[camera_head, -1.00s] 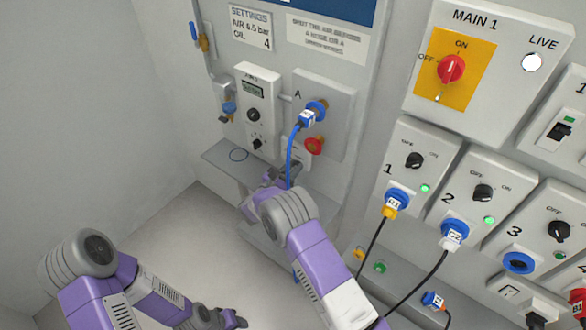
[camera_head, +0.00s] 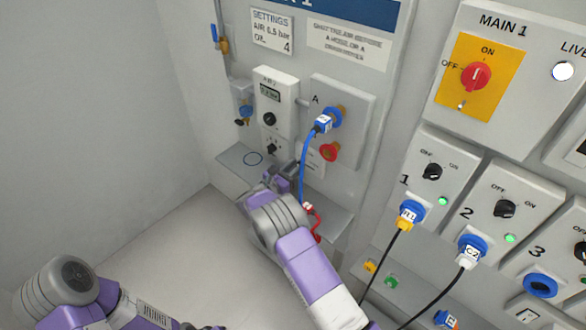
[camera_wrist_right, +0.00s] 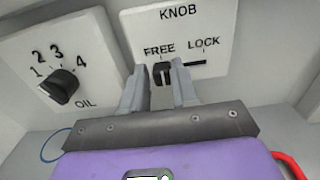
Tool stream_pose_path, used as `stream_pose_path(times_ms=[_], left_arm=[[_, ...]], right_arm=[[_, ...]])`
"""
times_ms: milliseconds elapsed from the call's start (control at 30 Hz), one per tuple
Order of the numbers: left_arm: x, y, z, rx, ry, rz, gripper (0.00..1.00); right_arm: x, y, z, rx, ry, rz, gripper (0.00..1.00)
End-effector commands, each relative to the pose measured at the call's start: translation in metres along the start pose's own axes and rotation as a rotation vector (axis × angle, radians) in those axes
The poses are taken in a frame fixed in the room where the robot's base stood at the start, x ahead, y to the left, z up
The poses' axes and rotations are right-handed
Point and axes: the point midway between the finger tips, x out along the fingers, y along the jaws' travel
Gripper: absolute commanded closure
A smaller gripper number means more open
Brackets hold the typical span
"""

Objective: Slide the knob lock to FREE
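The knob lock plate (camera_wrist_right: 190,45) shows in the right wrist view, with FREE at left and LOCK at right. Its small dark slider (camera_wrist_right: 163,73) sits at the FREE end of the slot, with bare slot to its right. My right gripper (camera_wrist_right: 161,72) has its fingers apart on either side of the slider; I cannot tell whether they touch it. In the head view my right gripper (camera_head: 283,172) is at the lower panel, and the plate (camera_head: 312,160) is partly hidden behind the blue hose. My left gripper (camera_head: 214,327) barely shows at the bottom edge.
The OIL dial (camera_wrist_right: 62,86) is left of the plate. A blue hose (camera_head: 304,165) hangs close to my right gripper from connector A. A red hose (camera_head: 315,226) lies by the grey shelf (camera_head: 232,160). The floor at left is clear.

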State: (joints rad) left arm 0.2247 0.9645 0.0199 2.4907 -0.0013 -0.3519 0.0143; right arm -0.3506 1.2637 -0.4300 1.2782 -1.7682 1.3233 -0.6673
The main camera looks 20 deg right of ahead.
Motion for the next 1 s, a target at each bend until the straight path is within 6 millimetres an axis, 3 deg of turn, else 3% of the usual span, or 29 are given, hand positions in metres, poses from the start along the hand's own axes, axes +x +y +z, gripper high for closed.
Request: stream_pose_path(times_ms=[33, 133, 467, 800, 1000], left_arm=[[0.0, 0.0, 0.0, 0.0, 0.0, 0.0, 0.57], [0.0, 0.0, 0.0, 0.0, 0.0, 0.0, 0.57], [-0.001, 0.0, 0.0, 0.0, 0.0, 0.0, 0.57], [-0.011, 0.004, 0.0, 0.0, 0.0, 0.0, 0.57], [-0.013, 0.005, 0.001, 0.0, 0.0, 0.0, 0.57]], right_arm=[[-0.001, 0.002, 0.001, 0.002, 0.0, 0.004, 0.65], [-0.001, 0.002, 0.001, 0.002, -0.001, 0.003, 0.51], [-0.005, 0.001, 0.001, 0.001, -0.002, 0.002, 0.51], [-0.057, 0.002, 0.002, 0.001, -0.002, 0.005, 0.51], [-0.075, 0.001, 0.001, 0.001, -0.001, 0.003, 0.51]])
